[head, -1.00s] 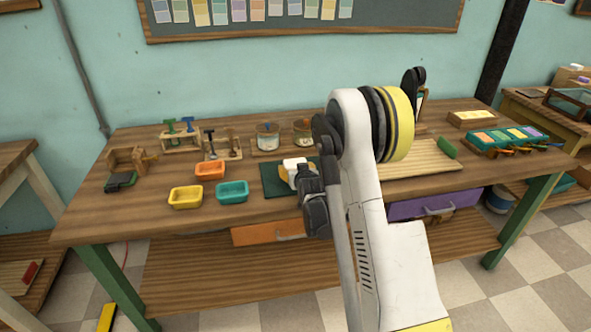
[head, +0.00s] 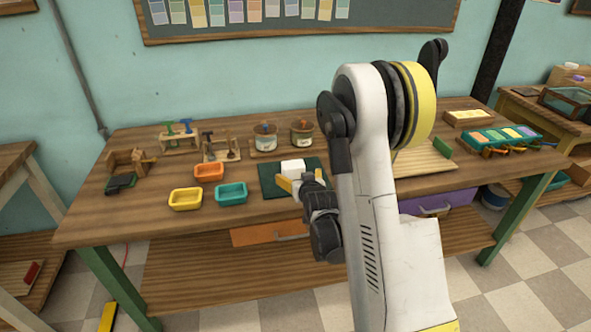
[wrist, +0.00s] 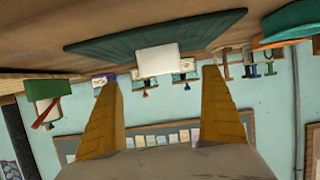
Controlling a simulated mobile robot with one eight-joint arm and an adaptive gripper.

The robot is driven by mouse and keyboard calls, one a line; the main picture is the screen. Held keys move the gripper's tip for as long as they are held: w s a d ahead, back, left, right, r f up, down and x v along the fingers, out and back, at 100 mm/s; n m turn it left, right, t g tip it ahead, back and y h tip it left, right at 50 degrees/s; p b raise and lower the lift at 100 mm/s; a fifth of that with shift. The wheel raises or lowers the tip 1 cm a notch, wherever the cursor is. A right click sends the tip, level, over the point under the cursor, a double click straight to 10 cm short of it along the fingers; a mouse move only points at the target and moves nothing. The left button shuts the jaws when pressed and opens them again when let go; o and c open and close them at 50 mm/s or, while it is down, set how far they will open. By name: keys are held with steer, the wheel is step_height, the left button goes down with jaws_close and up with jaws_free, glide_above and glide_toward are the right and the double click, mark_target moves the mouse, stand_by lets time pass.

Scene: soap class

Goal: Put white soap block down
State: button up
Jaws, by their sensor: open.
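The white soap block (head: 292,167) rests on the dark green mat (head: 270,187) on the workbench. In the wrist view, which is upside down, the soap block (wrist: 157,61) sits on the mat (wrist: 105,45). My gripper (head: 300,183) is open and empty, just in front of the soap on the near side. In the wrist view its two orange fingers (wrist: 158,82) stand wide apart, with the soap beyond and between them, not held. The arm hides part of the mat's right side in the head view.
Yellow (head: 186,198), orange (head: 209,171) and teal (head: 231,192) trays stand left of the mat. Two pots (head: 265,140) and small wooden racks (head: 180,138) are behind. A ribbed wooden board (head: 425,160) lies to the right. The bench front left is clear.

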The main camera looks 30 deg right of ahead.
steer(key=shift+b+v, duration=0.3)
steer(key=shift+v, duration=0.6)
steer(key=s+a+r+n+g+y, duration=0.2)
steer(key=s+a+r, duration=0.7)
steer(key=a+r, duration=0.1)
steer(key=s+a+g, duration=0.1)
steer(key=s+a, duration=0.1)
steer(key=s, duration=0.4)
steer(key=s+a+r+g+y, duration=0.1)
steer(key=s+a, duration=0.2)
steer(key=s, duration=0.4)
steer(key=s+a+r+n+g, duration=0.1)
steer(key=s+a+g, duration=0.1)
steer(key=s, duration=0.5)
steer(key=shift+a+y, duration=0.4)
steer(key=shift+a, duration=0.35)
